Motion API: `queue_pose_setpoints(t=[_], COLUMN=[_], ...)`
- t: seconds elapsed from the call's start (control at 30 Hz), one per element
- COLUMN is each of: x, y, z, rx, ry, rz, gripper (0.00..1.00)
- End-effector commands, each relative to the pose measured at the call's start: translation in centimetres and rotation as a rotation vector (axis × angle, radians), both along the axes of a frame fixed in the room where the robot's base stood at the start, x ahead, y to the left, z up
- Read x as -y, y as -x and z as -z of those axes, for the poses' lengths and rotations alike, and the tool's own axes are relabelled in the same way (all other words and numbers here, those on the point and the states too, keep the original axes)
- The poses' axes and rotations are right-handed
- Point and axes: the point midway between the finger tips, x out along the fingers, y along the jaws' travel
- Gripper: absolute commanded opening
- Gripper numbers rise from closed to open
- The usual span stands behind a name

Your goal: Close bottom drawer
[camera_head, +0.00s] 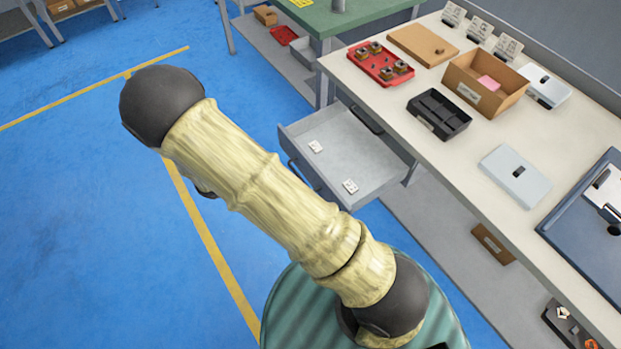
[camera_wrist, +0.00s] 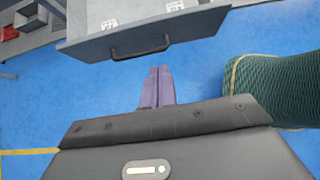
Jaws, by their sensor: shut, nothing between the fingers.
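The bottom drawer (camera_head: 368,152) is pulled out from under the workbench (camera_head: 458,165) and is grey inside, with two small white cards in it. In the wrist view its grey front panel (camera_wrist: 195,30) with a dark bar handle (camera_wrist: 140,50) runs across the top. A closed drawer's dark handle (camera_head: 367,119) shows just above and behind the open one. My gripper (camera_wrist: 157,70) is shut and empty, its fingertips pointing toward the drawer front, seemingly a short gap from the handle. In the head view my gripper is hidden; my arm crosses the middle.
A red tray of parts (camera_head: 381,64), a cardboard box (camera_head: 486,82) and a black divided tray (camera_head: 439,114) stand on the bench. A green table (camera_head: 345,19) stands behind the drawer. The blue floor (camera_head: 80,200) to the left is clear.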

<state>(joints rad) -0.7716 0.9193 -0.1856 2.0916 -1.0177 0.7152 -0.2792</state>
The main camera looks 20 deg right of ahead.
Motion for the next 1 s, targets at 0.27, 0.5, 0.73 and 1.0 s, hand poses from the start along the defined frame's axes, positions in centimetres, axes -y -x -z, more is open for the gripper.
queue_pose_setpoints(t=[0.27,0.5,0.73,1.0], x=[0.2,2.1,4.8,8.4], y=[0.0,-0.6,-1.4,-2.6], z=[0.1,2.1,5.0,7.0], rx=[0.0,-0.001,-0.002,0.001], ry=[-0.001,0.0,0.0,-0.002], rz=[0.005,0.007,0.006,0.008], gripper=[0.0,0.0,0.0,0.0])
